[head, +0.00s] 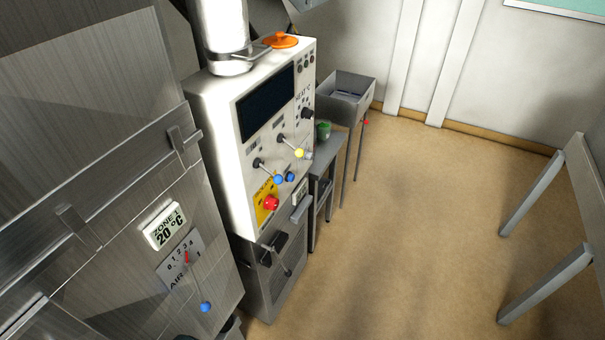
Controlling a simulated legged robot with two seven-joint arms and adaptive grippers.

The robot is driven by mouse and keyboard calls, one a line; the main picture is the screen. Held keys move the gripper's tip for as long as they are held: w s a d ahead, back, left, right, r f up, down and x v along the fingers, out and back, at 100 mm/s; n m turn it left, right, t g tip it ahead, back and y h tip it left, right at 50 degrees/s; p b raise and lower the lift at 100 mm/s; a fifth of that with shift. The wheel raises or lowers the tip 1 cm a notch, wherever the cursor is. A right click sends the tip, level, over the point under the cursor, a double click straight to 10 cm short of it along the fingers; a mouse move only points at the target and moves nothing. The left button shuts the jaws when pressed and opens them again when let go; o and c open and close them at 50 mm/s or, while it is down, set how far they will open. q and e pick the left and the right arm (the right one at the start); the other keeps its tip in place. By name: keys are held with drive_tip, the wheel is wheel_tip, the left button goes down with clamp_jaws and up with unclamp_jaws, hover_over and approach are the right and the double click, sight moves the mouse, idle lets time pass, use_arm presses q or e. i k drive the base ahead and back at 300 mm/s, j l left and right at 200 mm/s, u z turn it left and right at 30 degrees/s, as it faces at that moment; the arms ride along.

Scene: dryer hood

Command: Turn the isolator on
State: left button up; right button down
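A white control cabinet (212,120) stands left of centre. On its front, low down, is a yellow plate (262,190) with a round red knob (271,203), which looks like the isolator. The lettering on the plate is too small to read, and I cannot tell the knob's setting. Above and right of it are levers with blue (278,179) and yellow (299,153) ball ends. The cabinet's dark display (266,100) looks blank. Neither of my grippers is in view.
A steel machine fills the left, with a "ZONE 1 20 °C" display (166,227) and a blue-ended air lever (204,306). A grey box with a handle (280,262) stands below the cabinet. A sink-like basin (345,95) stands behind. The tan floor (420,220) is clear.

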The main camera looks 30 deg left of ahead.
sight(271, 203)
drive_tip(key=i+l, duration=0.1)
drive_tip(key=i, duration=2)
drive_tip(key=u, duration=0.4)
drive_tip(key=i+u, duration=0.15)
drive_tip(key=u, duration=0.65)
drive_tip(key=i+l+u, duration=0.1)
drive_tip(key=u, duration=0.3)
drive_tip(key=i+l+u, duration=0.1)
drive_tip(key=u, duration=0.3)
